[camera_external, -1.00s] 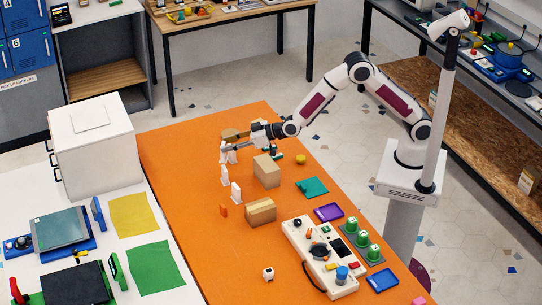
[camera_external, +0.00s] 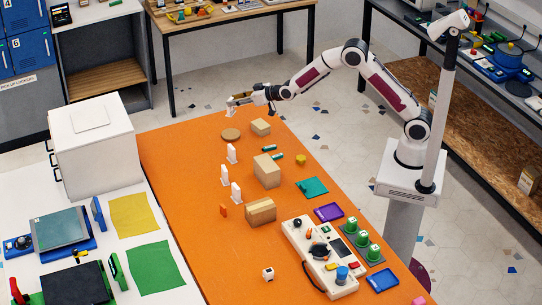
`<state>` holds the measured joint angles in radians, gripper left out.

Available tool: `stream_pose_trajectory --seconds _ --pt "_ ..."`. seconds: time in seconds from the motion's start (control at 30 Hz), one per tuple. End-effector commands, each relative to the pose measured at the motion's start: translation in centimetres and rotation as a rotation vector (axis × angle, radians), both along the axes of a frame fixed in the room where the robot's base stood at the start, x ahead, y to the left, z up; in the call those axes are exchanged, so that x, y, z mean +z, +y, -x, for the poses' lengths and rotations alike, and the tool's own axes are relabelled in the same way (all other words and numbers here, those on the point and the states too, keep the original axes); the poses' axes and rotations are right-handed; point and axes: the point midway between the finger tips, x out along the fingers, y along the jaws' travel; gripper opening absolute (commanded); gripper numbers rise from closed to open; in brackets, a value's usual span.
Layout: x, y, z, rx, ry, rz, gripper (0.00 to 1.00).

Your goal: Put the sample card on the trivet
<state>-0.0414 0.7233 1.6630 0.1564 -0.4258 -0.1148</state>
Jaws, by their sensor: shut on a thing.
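The trivet looks to be the round brown disc (camera_external: 231,134) lying flat at the far end of the orange table. My gripper (camera_external: 237,103) is in the air above and slightly beyond the disc as seen here, clear of the table. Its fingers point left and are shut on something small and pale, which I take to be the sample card. The fingers hide much of it and its outline is hard to make out. The top of the disc looks bare.
A cardboard box (camera_external: 260,127) stands right of the disc, and a larger one (camera_external: 267,171) nearer. A control panel (camera_external: 320,257) sits at the front.

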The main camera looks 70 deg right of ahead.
Motion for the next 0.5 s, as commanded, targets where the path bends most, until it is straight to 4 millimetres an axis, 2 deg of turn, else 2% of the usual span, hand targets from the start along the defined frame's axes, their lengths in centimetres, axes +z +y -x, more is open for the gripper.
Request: stream_pose_trajectory --seconds 0.03,0.3,0.5 --pt "0.1 -0.6 -0.2 0.0 -0.001 0.001 0.21" --pt "-0.1 0.6 -0.3 0.037 0.001 0.001 0.21" --pt "-0.1 0.6 -0.3 0.03 -0.001 -0.001 0.21"
